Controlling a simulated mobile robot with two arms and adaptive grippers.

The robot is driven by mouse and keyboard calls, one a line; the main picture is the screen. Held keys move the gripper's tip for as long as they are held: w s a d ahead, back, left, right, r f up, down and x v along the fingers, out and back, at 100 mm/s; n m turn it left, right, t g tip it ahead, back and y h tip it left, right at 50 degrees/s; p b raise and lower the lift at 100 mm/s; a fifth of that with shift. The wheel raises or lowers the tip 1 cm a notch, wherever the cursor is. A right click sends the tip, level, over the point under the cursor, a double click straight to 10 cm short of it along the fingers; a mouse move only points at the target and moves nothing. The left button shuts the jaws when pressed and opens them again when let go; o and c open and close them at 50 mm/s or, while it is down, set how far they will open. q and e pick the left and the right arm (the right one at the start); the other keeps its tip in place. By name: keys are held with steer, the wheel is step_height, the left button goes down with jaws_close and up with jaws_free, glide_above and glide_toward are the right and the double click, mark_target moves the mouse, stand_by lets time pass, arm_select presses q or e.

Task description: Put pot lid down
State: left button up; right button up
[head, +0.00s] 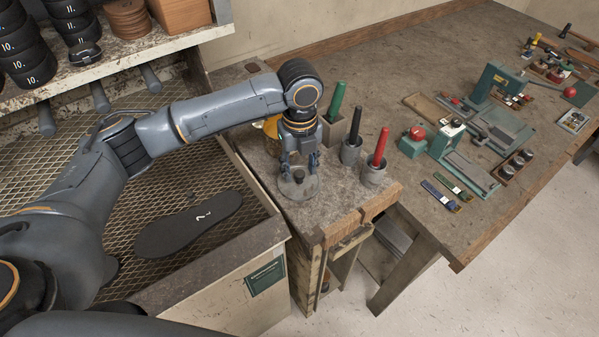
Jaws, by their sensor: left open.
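The pot lid (299,188) is a small grey round disc with a knob, low at the front part of the small stained bench top (335,205). My left gripper (299,172) points down right above it, with its fingers around or just over the knob. The gripper is open; whether the fingers touch the knob cannot be told. An amber-yellow pot (271,128) stands behind my left wrist and is mostly hidden by it, so its top cannot be made out. My right gripper does not show.
Holders with a green handle (336,100), a black handle (355,120) and a red handle (380,147) stand close right of my gripper. A mesh-bottomed bin with a black sole (188,225) lies left. The workbench (420,185) at right carries several tools and green machines.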

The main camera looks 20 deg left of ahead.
mark_target(300, 173)
arm_select(q)
step_height(300, 173, up, 10)
steer(key=b, duration=0.1)
steer(key=shift+b, duration=0.35)
